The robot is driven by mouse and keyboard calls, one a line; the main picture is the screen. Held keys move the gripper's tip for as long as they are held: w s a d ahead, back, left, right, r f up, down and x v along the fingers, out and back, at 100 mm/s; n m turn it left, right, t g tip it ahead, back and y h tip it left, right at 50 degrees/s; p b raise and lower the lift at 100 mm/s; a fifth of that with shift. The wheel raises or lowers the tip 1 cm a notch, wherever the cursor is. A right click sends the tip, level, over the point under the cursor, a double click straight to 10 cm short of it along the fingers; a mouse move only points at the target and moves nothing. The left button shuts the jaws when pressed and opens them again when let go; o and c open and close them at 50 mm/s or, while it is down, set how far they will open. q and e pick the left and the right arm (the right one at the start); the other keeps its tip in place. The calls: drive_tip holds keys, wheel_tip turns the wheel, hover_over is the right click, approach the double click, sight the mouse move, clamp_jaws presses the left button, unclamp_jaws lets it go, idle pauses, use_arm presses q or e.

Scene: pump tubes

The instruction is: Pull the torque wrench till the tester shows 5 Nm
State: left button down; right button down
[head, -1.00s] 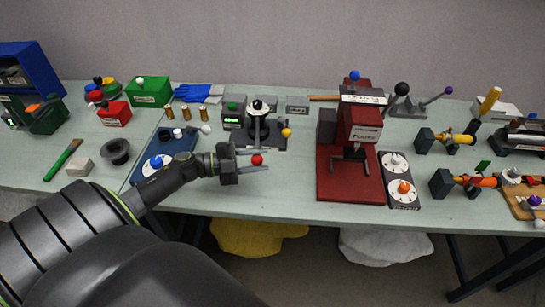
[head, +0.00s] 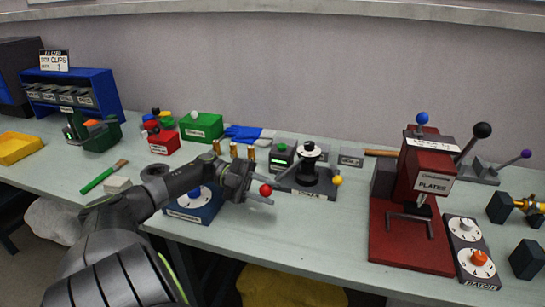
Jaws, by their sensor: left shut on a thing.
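The tester is a dark base (head: 306,187) with a round post (head: 309,160) topped by a black-and-white cap. A small grey box with a lit green display (head: 281,163) stands at its left; its digits are too small to read. A yellow ball (head: 337,180) shows at its right side. A red ball (head: 265,190), perhaps the end of the torque wrench's handle, sits between the fingers of my left gripper (head: 261,190), which is shut on it, in front and left of the post. Most of the wrench is hidden or cannot be made out. My right gripper is out of view.
A blue box with a dial (head: 205,212) lies under my left forearm. Brass cylinders (head: 234,150) stand behind the gripper. A red press marked PLATES (head: 425,180) stands to the right. The table between tester and press is clear.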

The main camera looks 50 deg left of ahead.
use_arm(q)
drive_tip(key=shift+a, duration=0.35)
drive_tip(key=c, duration=1.3)
unclamp_jaws()
drive_tip(key=shift+c, duration=0.2)
drive_tip(key=shift+o, duration=1.3)
drive_tip(key=shift+s+a, duration=0.1)
drive_tip(key=shift+a, duration=0.05)
drive_tip(key=shift+g, duration=0.3)
drive_tip(key=shift+r, duration=0.15)
wheel_tip(320, 180, up, 10)
drive_tip(key=shift+f, duration=0.15)
